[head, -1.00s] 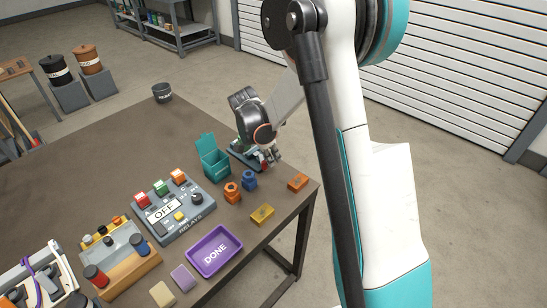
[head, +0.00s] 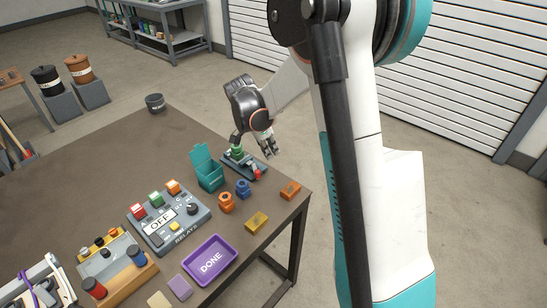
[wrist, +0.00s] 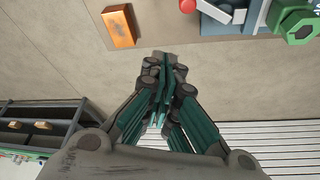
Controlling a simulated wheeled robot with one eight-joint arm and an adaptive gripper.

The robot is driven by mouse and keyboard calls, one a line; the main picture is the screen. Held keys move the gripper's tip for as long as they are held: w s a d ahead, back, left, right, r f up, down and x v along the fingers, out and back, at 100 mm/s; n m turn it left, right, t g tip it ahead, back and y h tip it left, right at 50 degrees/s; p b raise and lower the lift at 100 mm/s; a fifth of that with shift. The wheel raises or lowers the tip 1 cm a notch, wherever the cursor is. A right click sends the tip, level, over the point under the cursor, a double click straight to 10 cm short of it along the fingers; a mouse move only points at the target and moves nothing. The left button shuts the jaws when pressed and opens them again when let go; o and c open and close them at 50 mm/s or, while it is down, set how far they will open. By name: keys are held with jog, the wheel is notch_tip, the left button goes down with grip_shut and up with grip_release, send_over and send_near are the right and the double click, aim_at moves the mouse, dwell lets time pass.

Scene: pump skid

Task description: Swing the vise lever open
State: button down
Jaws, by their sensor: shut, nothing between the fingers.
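The vise (head: 231,166) stands at the far right of the table, a low blue-grey fixture with a green hex piece (head: 237,150) at one end and a red knob (head: 257,171) at the other. In the wrist view, the vise base (wrist: 222,28) is at the top right, with the red knob (wrist: 188,5) beside a pale bar and the green hex piece (wrist: 295,24). The lever's full angle is cut off there. My gripper (head: 273,148) is shut and empty, above and to the right of the vise, apart from it. Its fingers (wrist: 165,78) are together in the wrist view.
An orange block (head: 290,190) lies near the table's right edge. A teal open box (head: 209,172), orange and blue nuts, a yellow block (head: 256,222), a relay panel (head: 168,218) and a purple DONE tray (head: 236,259) stand nearer.

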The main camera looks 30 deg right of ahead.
jog(key=shift+v, duration=1.25)
jog(key=shift+w, duration=0.2)
jog(key=s+a+r+n+t+y, duration=0.1)
jog(key=s+a+r+n+t, duration=0.1)
jog(key=s+a+r+n, duration=0.3)
jog(key=s+a+r+n+t+y, duration=0.1)
jog(key=s+a+r+n+t, duration=0.1)
jog(key=s+r+n, duration=0.35)
jog(key=s+a+r+n+t+y, duration=0.1)
jog(key=s+a+n, duration=0.2)
jog(key=s, duration=0.4)
jog(key=s+a+r+n+t, duration=0.1)
jog(key=s+a+n+t, duration=0.1)
jog(key=s+n, duration=0.3)
jog(key=s+a, duration=0.1)
jog(key=s, duration=0.1)
jog(key=shift+s+r+y, duration=0.2)
jog(key=shift+s+y, duration=0.15)
jog(key=shift+y, duration=0.05)
